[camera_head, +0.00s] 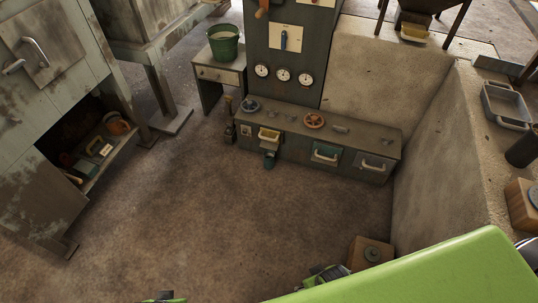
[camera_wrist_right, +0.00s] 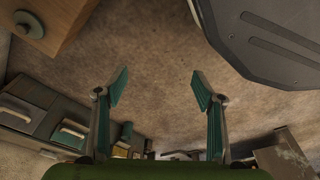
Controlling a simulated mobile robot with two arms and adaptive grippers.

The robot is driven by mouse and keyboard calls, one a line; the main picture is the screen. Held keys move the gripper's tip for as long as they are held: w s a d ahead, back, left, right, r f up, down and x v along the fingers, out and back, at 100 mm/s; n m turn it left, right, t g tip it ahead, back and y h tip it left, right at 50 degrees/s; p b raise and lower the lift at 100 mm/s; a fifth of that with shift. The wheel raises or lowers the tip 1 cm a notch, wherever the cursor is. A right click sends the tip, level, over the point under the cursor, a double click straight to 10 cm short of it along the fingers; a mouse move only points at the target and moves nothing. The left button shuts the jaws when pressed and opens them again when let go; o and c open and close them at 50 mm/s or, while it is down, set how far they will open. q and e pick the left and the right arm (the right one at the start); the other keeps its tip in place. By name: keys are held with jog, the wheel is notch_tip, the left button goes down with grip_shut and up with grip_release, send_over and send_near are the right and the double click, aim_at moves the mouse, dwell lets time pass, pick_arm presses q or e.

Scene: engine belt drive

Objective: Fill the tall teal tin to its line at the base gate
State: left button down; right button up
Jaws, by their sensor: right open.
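A small teal vessel (camera_head: 269,160), apparently the tall teal tin, stands on the floor below the yellow-fronted gate (camera_head: 268,135) at the left of the low grey bench. Its inside and its line are too small to make out. A teal shape also shows in the right wrist view (camera_wrist_right: 126,130). My right gripper (camera_wrist_right: 155,90) is open and empty above the floor, with its teal-padded fingers apart and well away from the tin. Only a sliver of what looks like my left gripper (camera_head: 160,298) shows at the bottom edge of the head view; its fingers are hidden.
The low bench (camera_head: 345,133) carries a teal-fronted unit (camera_head: 326,153), a grey one (camera_head: 375,163) and a red handwheel (camera_head: 315,121). A green bucket (camera_head: 224,45) stands on a side table. A wooden block (camera_head: 370,252) is near my right arm. A concrete wall bounds the right. The middle floor is clear.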

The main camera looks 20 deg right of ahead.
jog(key=shift+s, duration=0.1)
jog(key=shift+s+f, duration=0.25)
jog(key=shift+f, duration=0.05)
jog(key=shift+s+f, duration=0.25)
jog(key=shift+f, duration=0.15)
dwell(0.7)
jog(key=shift+s+d+f, duration=0.1)
jog(key=shift+s+f, duration=0.05)
jog(key=shift+s, duration=0.05)
jog(key=shift+p, duration=0.3)
jog(key=shift+s+f, duration=0.2)
jog(key=shift+f, duration=0.05)
jog(key=shift+f, duration=0.15)
dwell(0.5)
jog(key=shift+s+f, duration=0.15)
jog(key=shift+s, duration=0.05)
dwell(0.3)
